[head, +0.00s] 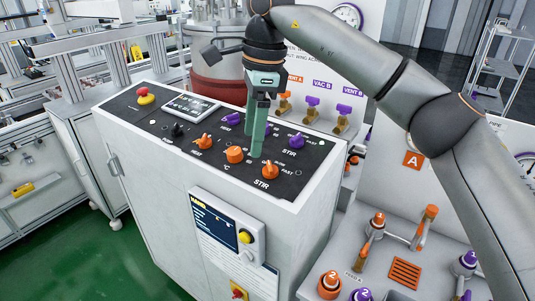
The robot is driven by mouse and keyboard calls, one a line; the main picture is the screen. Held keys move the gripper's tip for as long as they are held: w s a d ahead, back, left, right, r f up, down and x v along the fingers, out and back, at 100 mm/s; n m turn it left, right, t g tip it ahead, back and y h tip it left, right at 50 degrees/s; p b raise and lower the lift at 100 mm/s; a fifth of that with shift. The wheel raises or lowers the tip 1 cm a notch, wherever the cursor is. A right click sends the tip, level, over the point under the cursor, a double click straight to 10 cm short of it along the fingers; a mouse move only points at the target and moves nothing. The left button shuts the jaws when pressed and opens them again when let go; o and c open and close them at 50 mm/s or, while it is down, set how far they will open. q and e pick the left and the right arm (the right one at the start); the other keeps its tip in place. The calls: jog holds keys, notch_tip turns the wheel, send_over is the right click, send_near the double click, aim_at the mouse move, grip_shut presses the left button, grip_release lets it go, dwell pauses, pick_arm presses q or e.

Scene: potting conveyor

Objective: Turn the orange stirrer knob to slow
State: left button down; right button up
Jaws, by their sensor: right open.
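The orange stirrer knob (270,170) sits near the right front corner of the black sloped panel (190,155), with "STIR" printed below it and "FAST" to its right. I cannot tell its exact pointer setting. My right gripper (258,150), with green fingers, points down over the panel from above. Its fingertips are just up and left of the knob in the picture; whether they touch anything is unclear. The fingers overlap from this angle, and the gripper is open with nothing seen in it. The fingers cover part of the panel's markings. My left gripper is out of view.
Other orange knobs (234,155) are left of the stirrer knob. A purple STIR knob (296,141) is behind it to the right. A red stop button (145,97) and a display (190,107) are at the panel's left. Orange and purple valves (375,224) stand at right.

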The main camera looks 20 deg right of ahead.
aim_at(270, 165)
jog(key=d+r+h, duration=0.2)
jog(key=d+r, duration=0.1)
jog(key=d, duration=0.1)
jog(key=shift+m+t, duration=0.3)
jog(key=shift+t, duration=0.1)
jog(key=f, duration=0.4)
jog(key=w+f, duration=0.1)
jog(key=f, duration=0.2)
jog(key=w+f, duration=0.1)
jog(key=f, duration=0.3)
jog(key=shift+f, duration=0.35)
grip_shut()
